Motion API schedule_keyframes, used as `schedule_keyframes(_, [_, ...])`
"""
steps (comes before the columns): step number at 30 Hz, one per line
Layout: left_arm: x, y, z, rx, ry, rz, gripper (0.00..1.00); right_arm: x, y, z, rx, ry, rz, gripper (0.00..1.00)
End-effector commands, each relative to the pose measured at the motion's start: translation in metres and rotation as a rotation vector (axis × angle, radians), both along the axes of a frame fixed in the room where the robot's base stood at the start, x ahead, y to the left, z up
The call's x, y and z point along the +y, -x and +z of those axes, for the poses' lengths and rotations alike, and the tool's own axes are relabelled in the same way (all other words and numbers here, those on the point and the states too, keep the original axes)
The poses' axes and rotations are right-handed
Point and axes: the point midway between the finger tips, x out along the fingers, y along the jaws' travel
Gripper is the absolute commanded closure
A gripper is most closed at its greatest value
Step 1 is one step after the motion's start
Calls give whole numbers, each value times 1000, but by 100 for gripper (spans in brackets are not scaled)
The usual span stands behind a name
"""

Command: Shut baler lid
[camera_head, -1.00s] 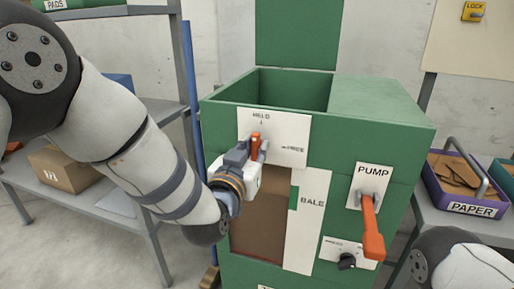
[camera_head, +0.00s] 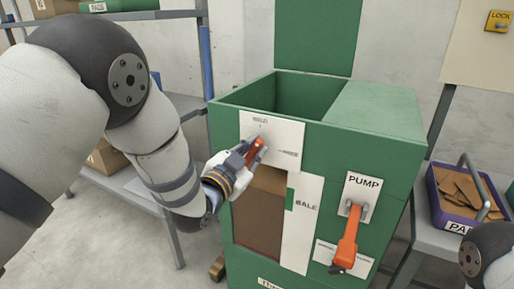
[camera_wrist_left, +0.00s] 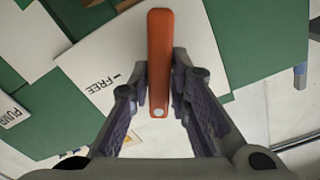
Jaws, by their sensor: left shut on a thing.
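The green baler (camera_head: 380,150) stands in the middle of the head view with its top chamber open. A green panel, apparently the lid (camera_head: 315,38), stands upright behind the opening. An orange catch handle (camera_head: 260,143) sits on a white plate (camera_head: 288,140) marked with a hold position and FREE. My left gripper (camera_head: 250,156) is shut on this handle, which leans up and to the right. In the left wrist view the orange handle (camera_wrist_left: 160,60) lies between the fingers, with FREE printed beside it. My right gripper is not in view; only part of that arm shows at lower right.
The orange PUMP lever (camera_head: 348,240) hangs on the baler's front, right of the BALE window (camera_head: 258,215). Grey shelves (camera_head: 140,195) stand at left. A yellow LOCK piece (camera_head: 498,20) hangs on the wall panel.

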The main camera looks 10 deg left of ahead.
Motion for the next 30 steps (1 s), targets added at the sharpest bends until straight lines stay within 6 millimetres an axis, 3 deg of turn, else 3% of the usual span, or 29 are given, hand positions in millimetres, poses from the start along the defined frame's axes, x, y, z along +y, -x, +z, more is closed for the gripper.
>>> schedule_keyframes(5, [0,0,-3,3,2,1,100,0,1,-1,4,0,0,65])
schedule_keyframes(6, [0,0,-3,3,2,1,76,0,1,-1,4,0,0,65])
schedule_keyframes(8, [0,0,-3,3,2,1,65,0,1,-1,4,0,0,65])
schedule_keyframes(17, [1,1,-2,3,3,2,65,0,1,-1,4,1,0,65])
schedule_keyframes(20, [6,14,-2,4,3,3,65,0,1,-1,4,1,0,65])
schedule_keyframes(30, [32,96,-2,5,4,3,65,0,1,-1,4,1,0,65])
